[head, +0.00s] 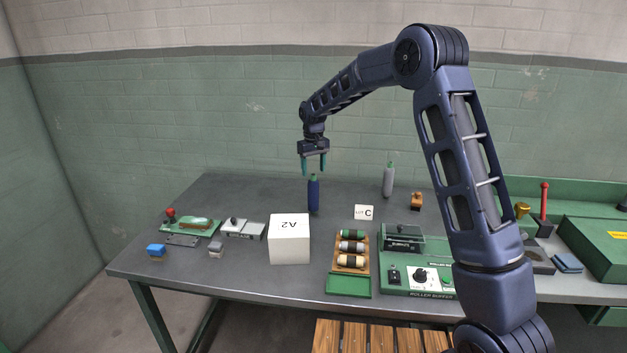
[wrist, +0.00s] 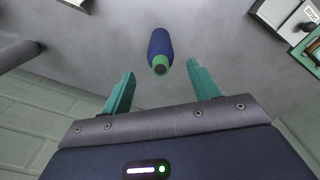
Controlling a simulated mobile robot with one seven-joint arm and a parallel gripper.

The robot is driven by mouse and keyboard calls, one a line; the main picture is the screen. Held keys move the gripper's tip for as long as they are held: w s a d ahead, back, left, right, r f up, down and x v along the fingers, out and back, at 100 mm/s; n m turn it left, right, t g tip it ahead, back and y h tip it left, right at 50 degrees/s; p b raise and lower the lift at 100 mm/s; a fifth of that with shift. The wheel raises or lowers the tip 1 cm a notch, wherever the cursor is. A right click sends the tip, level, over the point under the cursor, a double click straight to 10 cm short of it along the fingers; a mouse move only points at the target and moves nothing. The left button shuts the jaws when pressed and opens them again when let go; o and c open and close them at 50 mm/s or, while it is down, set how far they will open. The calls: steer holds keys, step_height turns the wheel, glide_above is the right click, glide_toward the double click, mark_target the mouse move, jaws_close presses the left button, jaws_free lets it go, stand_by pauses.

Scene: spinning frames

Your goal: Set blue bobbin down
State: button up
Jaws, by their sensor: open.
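The blue bobbin (head: 313,194) stands upright on the grey table behind the white A2 block, with a green tip at its top. My gripper (head: 313,168) is open just above the bobbin, its two teal fingers pointing down. In the wrist view the bobbin (wrist: 160,52) shows beyond the fingertips of my gripper (wrist: 160,82), centred between them, with its green end towards me. Nothing is held between the fingers, and I see bare table around the bobbin.
A grey bobbin (head: 388,180) stands to the right. A white C card (head: 364,213) and an orange-brown part (head: 416,201) are near it. The white A2 block (head: 289,240) and a wooden tray of spools (head: 338,256) are in front. The table is clear to the bobbin's left.

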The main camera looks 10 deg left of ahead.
steer(key=shift+r, duration=2)
steer(key=shift+d+r, duration=0.1)
steer(key=s+d+r+m+t, duration=0.1)
steer(key=s+d+r, duration=0.35)
steer(key=d, duration=0.45)
steer(key=s+d+r+m, duration=0.1)
steer(key=s+d+r, duration=0.35)
steer(key=d, duration=0.45)
steer(key=s+d+r+m+t, duration=0.1)
steer(key=s+d+r, duration=0.35)
steer(key=d, duration=0.45)
steer(key=s+d+f+m+t, duration=0.1)
steer(key=s+d+f+m, duration=0.1)
steer(key=s+d, duration=0.6)
steer(key=s+d+f+m+t, duration=0.1)
steer(key=s+d, duration=0.7)
steer(key=s, duration=0.8)
steer(key=shift+s+d+f+m+t, duration=0.3)
steer(key=shift+d+f+m, duration=0.1)
steer(key=shift+m, duration=0.4)
